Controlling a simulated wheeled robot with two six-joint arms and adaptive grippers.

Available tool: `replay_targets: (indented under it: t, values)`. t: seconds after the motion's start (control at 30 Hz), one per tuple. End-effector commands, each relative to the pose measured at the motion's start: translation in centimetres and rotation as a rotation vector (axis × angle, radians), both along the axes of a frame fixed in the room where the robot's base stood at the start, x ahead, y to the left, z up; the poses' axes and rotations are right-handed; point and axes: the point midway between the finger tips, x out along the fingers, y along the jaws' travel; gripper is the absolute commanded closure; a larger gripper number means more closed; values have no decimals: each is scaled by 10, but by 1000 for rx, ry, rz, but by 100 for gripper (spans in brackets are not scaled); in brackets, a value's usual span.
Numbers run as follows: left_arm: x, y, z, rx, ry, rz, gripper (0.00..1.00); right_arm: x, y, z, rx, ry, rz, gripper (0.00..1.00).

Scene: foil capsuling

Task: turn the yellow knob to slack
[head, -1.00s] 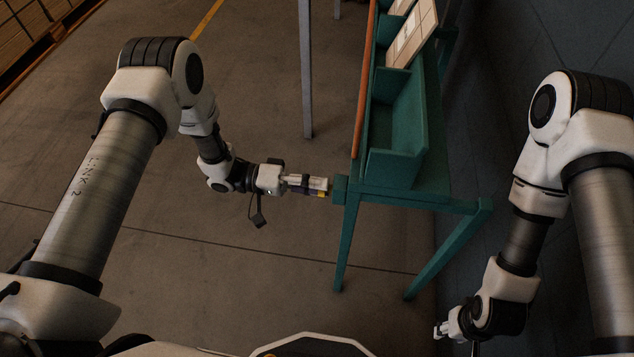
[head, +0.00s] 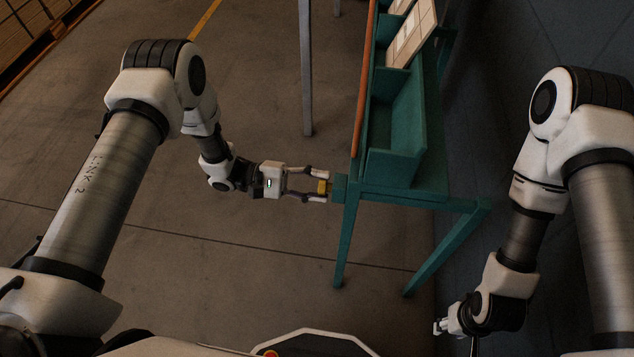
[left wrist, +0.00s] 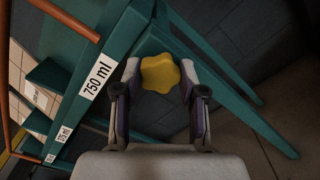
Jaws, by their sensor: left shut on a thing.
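The yellow knob (left wrist: 160,73) is lobed and sits on the near end of the teal stand. In the left wrist view it lies between the two fingers of my left gripper (left wrist: 160,82), which is shut on it. In the head view the knob (head: 322,187) shows as a small yellow patch between the fingertips of my left gripper (head: 323,185), beside the stand's end block (head: 340,188). My right gripper (head: 440,328) is low at the right, well away from the knob; its fingers are too small to judge.
The teal stand (head: 415,182) has angled legs and compartments, with cartons (head: 410,38) at the far end. An orange rail (head: 364,80) runs along its left side. A label reading 750 ml (left wrist: 98,75) is on its edge. Open floor lies left of the stand.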

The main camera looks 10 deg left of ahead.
Motion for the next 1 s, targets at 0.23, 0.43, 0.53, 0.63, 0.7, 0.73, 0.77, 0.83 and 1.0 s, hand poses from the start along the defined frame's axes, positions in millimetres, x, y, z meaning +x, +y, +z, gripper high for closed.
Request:
replay_targets:
  t: [0.23, 0.43, 0.53, 0.63, 0.7, 0.73, 0.77, 0.83, 1.0]
  values:
    - [0, 0, 0, 1, 228, 1, 94, 0, 0, 1, 0, 0, 0, 60]
    - [0, 0, 0, 1, 396, 1, 94, 0, 0, 2, 0, 0, 0, 60]
    - [0, 0, 0, 1, 465, 1, 94, 0, 0, 2, 0, 0, 0, 60]
    - [0, 0, 0, 1, 521, 1, 94, 0, 0, 2, 0, 0, 0, 60]
    - [0, 0, -1, 1, 552, 1, 94, 0, 0, 2, 0, 0, 0, 60]
    - [0, 0, -1, 1, 563, 1, 94, 0, 0, 2, 0, 0, 0, 60]
    - [0, 0, -1, 1, 573, 1, 94, 0, 0, 2, 0, 0, 0, 60]
    - [0, 0, -1, 1, 592, 1, 94, 0, 0, 2, 0, 0, 0, 60]
    - [0, 0, -1, 1, 617, 1, 94, 0, 0, 3, 0, 0, 0, 60]
